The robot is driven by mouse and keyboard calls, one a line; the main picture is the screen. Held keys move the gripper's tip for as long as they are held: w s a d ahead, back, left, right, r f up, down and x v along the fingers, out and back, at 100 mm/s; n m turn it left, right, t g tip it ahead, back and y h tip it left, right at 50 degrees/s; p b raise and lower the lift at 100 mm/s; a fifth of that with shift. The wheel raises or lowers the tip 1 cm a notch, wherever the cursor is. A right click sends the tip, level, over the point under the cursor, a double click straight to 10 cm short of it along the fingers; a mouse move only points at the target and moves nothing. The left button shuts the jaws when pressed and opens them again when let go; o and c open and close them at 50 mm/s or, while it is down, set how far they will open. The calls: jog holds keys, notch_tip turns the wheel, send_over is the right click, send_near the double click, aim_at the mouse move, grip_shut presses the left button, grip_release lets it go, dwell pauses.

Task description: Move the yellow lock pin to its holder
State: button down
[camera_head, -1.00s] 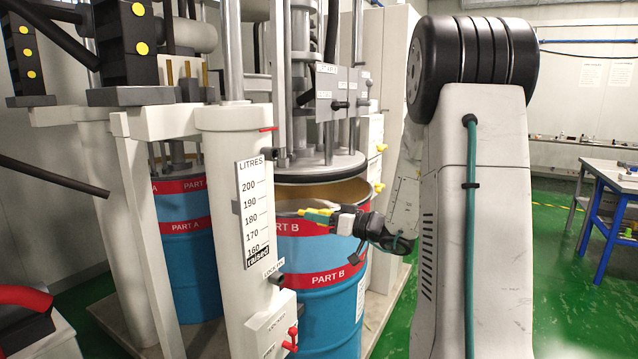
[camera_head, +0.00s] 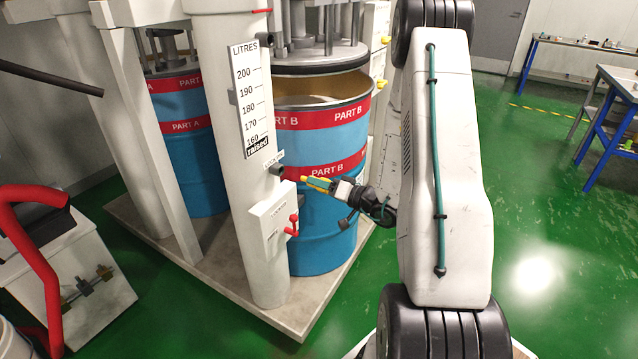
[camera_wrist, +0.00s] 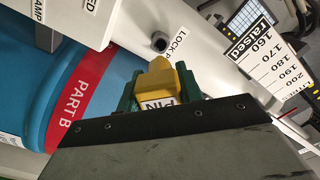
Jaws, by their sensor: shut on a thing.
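The yellow lock pin (camera_head: 317,184) is held in my gripper (camera_head: 328,186), in front of the Part B drum. In the wrist view the yellow pin (camera_wrist: 158,88) sits between the two green fingers of my gripper (camera_wrist: 160,95), with a "PIN" label on its near part. The holder is a dark round socket (camera_head: 277,171) on the white column, beside a label only partly readable. The pin's tip points left toward this socket and is apart from it. In the wrist view the socket (camera_wrist: 160,43) lies just beyond the pin, beside a "LOCK P..." label.
The Part B drum (camera_head: 325,225) stands close behind my gripper. A white box with a red lever (camera_head: 292,226) is on the column just below the socket. The litres scale (camera_head: 250,100) is above it. Green floor to the right is open.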

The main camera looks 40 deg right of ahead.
aim_at(302, 178)
dwell(0.3)
jog(key=shift+x, duration=3.05)
jog(key=shift+x, duration=1.85)
jog(key=c, duration=0.9)
grip_release()
jog(key=shift+o, duration=0.2)
jog(key=shift+v, duration=3.85)
